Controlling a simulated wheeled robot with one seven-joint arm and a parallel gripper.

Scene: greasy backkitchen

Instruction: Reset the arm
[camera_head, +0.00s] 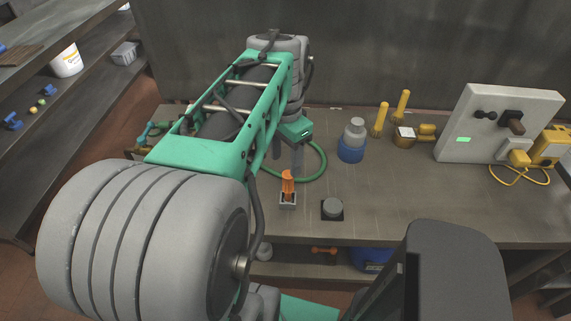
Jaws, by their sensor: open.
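My arm reaches from the lower left over the workbench (400,205), with grey rounded joints and a teal frame. My gripper (287,162) points down over the back-middle of the bench, its two grey fingers apart with nothing seen between them. It is just behind an orange-handled item (288,186) in a small grey holder. I cannot tell how high the fingertips are above the bench. The arm hides much of the bench's left part.
A grey knob on a black base (332,208) and a blue-and-grey bottle (352,142) stand right of my gripper. Yellow tools (403,106) and a pale panel (495,122) with yellow plugs are farther right. Shelves (75,95) with a white tub (67,61) stand left.

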